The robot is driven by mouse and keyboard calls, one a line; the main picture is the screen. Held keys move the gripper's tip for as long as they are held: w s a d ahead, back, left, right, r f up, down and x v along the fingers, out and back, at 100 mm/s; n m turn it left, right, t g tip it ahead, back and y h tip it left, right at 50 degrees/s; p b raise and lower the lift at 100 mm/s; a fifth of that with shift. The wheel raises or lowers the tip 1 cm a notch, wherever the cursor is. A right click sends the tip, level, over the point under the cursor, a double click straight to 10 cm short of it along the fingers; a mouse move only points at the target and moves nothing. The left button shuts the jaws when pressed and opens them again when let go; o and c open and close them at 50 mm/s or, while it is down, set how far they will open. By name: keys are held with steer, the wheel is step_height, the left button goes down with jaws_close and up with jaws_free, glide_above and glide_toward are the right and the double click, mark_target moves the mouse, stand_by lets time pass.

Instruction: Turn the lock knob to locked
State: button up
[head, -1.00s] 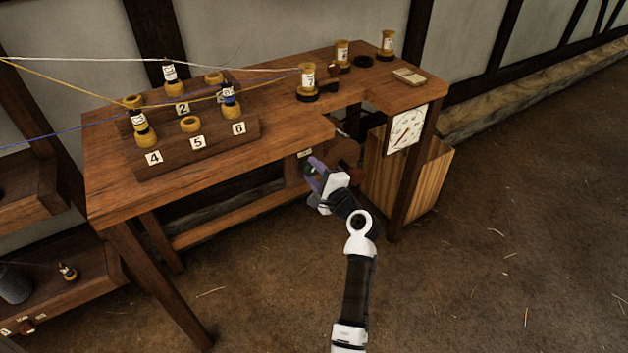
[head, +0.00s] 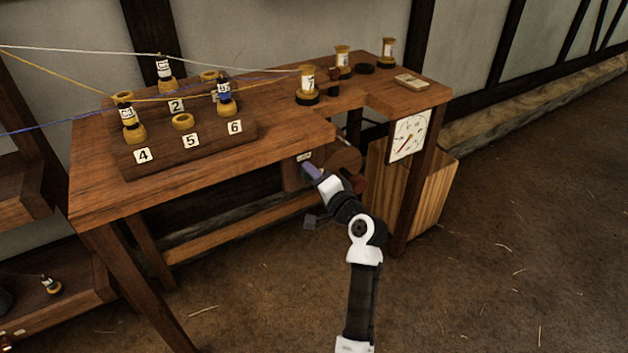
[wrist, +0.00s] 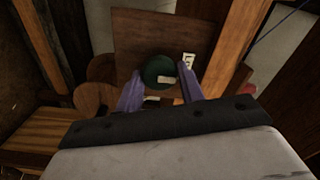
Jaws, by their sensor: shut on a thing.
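The lock knob (wrist: 158,68) is a dark green round knob with a pale marker, on a square wooden panel (wrist: 140,28) under the bench. My gripper (wrist: 160,82) has its two purple fingers on either side of the knob, shut on it. In the head view my gripper (head: 313,173) reaches up to the panel (head: 292,174) below the bench front and hides the knob. A small white label (wrist: 188,62) is beside the knob; its lettering is too small to read surely.
The wooden bench (head: 215,160) overhangs the panel. A round wooden wheel (head: 347,158) is close right of my gripper, and a red part (wrist: 234,80) shows right of the fingers. A white dial (head: 409,135) hangs at the bench's right end. The floor in front is open.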

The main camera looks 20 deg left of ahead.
stand_by(0.4)
steer(key=o, duration=1)
steer(key=shift+c, duration=0.2)
steer(key=v, duration=1.4)
steer(key=shift+a, duration=0.1)
